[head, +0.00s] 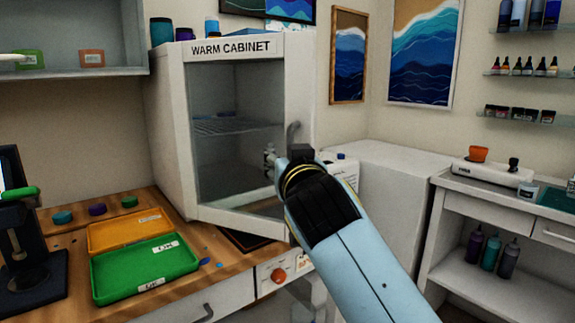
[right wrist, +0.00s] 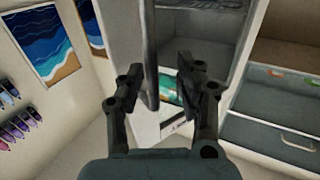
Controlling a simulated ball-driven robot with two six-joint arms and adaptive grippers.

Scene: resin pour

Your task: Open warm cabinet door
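The warm cabinet (head: 164,125) is a white box with a glass-paned door (head: 230,110) and stands on the wooden bench. Its door appears shut. A grey vertical handle (head: 293,131) is on the door's right side; it also shows in the right wrist view as a long bar (right wrist: 150,50). My right gripper (head: 284,158) is in front of the handle and hides its lower part. In the right wrist view my right gripper (right wrist: 160,78) is open, with the bar between its fingers, nearer the left finger. Contact cannot be told. My left gripper is not in view.
An orange tray (head: 125,230) and a green tray (head: 145,268) lie on the bench left of the cabinet, with small coloured pots behind. A black stand (head: 35,285) is at far left. A white cabinet block (head: 385,190) is on the right, beside a white container (head: 345,168).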

